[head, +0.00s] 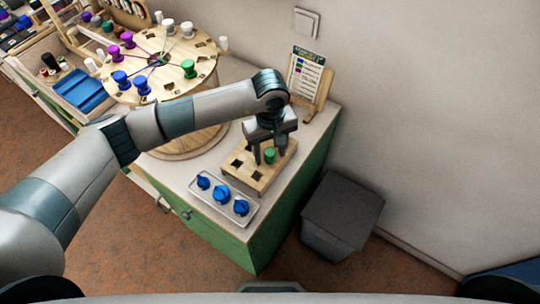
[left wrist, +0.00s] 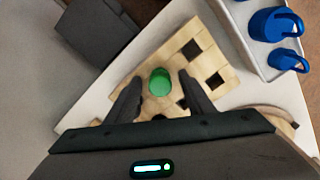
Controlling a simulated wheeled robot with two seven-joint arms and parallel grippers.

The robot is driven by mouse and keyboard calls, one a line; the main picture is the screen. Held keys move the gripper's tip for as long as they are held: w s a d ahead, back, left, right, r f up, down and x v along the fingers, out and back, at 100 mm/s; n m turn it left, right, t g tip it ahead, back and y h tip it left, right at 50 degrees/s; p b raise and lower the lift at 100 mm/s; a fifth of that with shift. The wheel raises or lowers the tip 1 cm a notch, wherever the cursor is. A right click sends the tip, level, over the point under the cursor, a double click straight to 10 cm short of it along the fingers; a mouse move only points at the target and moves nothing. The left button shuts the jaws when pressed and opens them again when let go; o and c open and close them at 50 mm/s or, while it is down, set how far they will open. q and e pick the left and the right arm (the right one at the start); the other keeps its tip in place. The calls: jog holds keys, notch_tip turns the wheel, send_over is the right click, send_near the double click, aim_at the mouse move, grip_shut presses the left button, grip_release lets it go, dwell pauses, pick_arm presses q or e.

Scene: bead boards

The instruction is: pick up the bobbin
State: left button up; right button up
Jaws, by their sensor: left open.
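A green bobbin (head: 270,155) stands on a small wooden board with square holes (head: 243,177) near the right end of the counter. In the left wrist view the green bobbin (left wrist: 159,81) lies between the two dark fingers of my left gripper (left wrist: 158,92), with gaps on both sides. My left gripper (head: 268,158) is open and reaches down over the board in the head view. Other bobbins, purple (head: 128,40), blue (head: 142,85), green (head: 189,68) and white (head: 187,29), stand on a round wooden turntable (head: 160,62). My right gripper is not in view.
A white tray (head: 226,218) with blue hooked pieces (head: 222,194) lies just in front of the board. A pattern card (head: 305,75) stands behind on a wooden holder. A dark bin (head: 340,215) stands on the floor to the right. Blue trays (head: 80,92) lie at the left.

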aim_at(270, 151)
pick_arm(q)
jog(key=c, duration=1.1)
jog(key=shift+c, duration=0.2)
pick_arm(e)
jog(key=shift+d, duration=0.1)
pick_arm(q)
jog(key=shift+r, duration=0.15)
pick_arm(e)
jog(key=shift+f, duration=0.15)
